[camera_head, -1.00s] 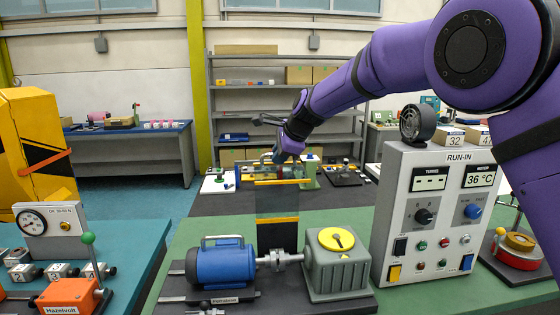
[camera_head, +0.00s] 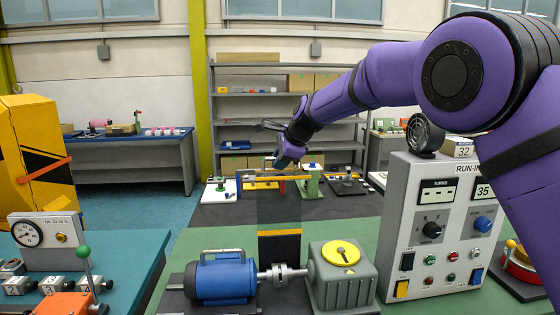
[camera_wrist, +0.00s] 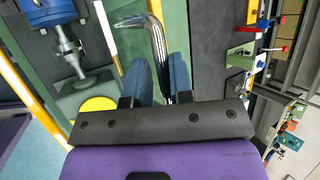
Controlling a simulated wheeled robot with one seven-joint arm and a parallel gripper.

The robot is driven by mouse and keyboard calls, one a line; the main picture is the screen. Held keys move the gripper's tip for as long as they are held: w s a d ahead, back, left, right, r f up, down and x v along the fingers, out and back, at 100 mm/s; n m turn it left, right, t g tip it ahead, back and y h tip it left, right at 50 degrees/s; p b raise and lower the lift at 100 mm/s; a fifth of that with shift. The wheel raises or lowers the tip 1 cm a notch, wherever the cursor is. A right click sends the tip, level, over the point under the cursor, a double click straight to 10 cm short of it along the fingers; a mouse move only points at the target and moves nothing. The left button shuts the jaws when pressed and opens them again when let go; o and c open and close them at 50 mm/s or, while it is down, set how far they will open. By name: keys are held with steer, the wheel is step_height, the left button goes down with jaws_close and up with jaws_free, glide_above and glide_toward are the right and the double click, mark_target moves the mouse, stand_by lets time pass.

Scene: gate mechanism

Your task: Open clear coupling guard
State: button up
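The clear coupling guard (camera_head: 280,207) is a see-through panel with a yellow strip along its top and bottom edges. In the head view it stands raised behind the coupling (camera_head: 283,272), which is uncovered between the blue motor (camera_head: 222,278) and the grey gearbox (camera_head: 343,280). My gripper (camera_head: 283,162) is at the guard's top edge. In the wrist view a curved metal handle (camera_wrist: 157,38) runs between the fingers of my gripper (camera_wrist: 160,70), with little gap on either side, and they look shut on it. The handle is hidden in the head view.
A RUN-IN control box (camera_head: 437,225) stands on the right of the green bench, under my arm. On the left a teal bench holds a gauge block (camera_head: 45,240) and an orange box with a green-knobbed lever (camera_head: 85,262). Small fixtures stand on the dark area behind the guard.

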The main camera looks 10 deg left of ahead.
steer(key=shift+o, duration=1.1)
steer(key=v, duration=1.1)
steer(key=shift+d, duration=0.1)
